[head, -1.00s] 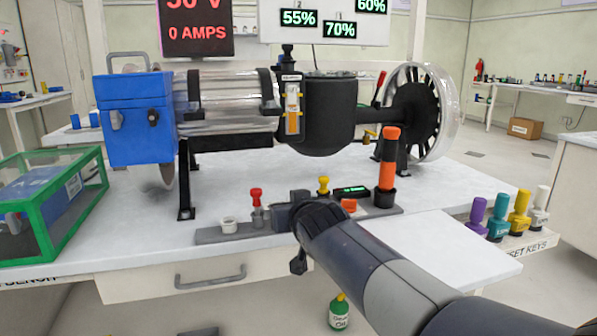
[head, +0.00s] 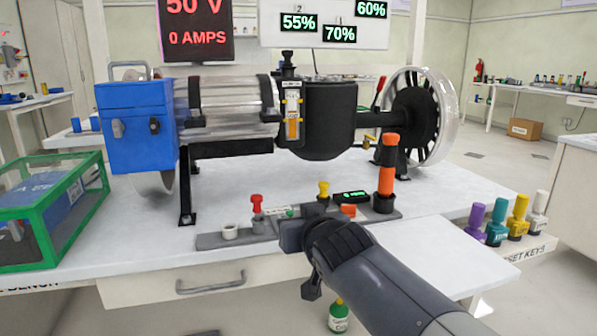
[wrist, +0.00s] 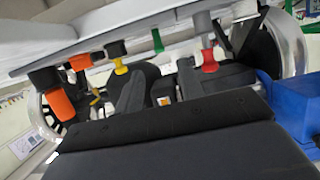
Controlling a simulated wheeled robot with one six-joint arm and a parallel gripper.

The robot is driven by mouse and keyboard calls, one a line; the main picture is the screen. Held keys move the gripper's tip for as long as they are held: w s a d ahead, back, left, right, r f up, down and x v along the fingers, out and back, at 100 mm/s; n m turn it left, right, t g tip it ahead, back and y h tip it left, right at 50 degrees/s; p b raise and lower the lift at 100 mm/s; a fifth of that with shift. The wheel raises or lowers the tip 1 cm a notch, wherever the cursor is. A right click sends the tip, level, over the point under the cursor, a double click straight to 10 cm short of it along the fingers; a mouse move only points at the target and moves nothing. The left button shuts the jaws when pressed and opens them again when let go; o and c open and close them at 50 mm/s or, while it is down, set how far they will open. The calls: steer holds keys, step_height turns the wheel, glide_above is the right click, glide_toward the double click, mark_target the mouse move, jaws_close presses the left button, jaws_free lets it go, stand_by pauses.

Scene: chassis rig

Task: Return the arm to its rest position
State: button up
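My gripper (head: 306,228) is at the end of my dark grey arm, in front of the bench's front edge and close to the grey control strip (head: 222,240). I see it from behind, so its fingers are mostly hidden. No held object shows. The wrist view is upside down, with the red knob (wrist: 209,62), yellow knob (wrist: 121,66) and orange handle (wrist: 59,104) beyond the gripper.
The machine with a blue box (head: 140,115), black housing (head: 328,120) and clear-rimmed flywheel (head: 440,120) stands on the white bench (head: 340,180). A green-framed case (head: 45,212) is at left. Coloured keys (head: 497,222) stand at right. A green bottle (head: 338,318) is below the bench.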

mark_target(289, 212)
steer(key=x, duration=0.7)
steer(key=shift+w+a+r, duration=0.1)
steer(key=shift+w+r, duration=0.15)
steer(key=shift+w, duration=0.05)
steer(key=shift+r+p, duration=0.1)
steer(key=shift+p, duration=0.75)
steer(key=p, duration=0.3)
steer(key=g+p, duration=0.1)
steer(key=p, duration=0.2)
steer(key=shift+w+r+g, duration=0.1)
steer(key=shift+w+g, duration=0.1)
steer(key=shift+g, duration=0.1)
steer(key=g+p, duration=0.1)
steer(key=p, duration=0.4)
steer(key=w+g+h+p, duration=0.1)
steer(key=p, duration=0.5)
steer(key=g+p, duration=0.1)
steer(key=p, duration=0.4)
steer(key=shift+w+a+r+g, duration=0.25)
steer(key=shift+r+g, duration=0.05)
steer(key=w+g+h+p, duration=0.1)
steer(key=g+p, duration=0.1)
steer(key=p, duration=0.6)
steer(key=shift+a, duration=0.15)
steer(key=shift+w+f+g+p, duration=0.1)
steer(key=shift+f+g+p, duration=0.2)
steer(key=shift+p, duration=0.35)
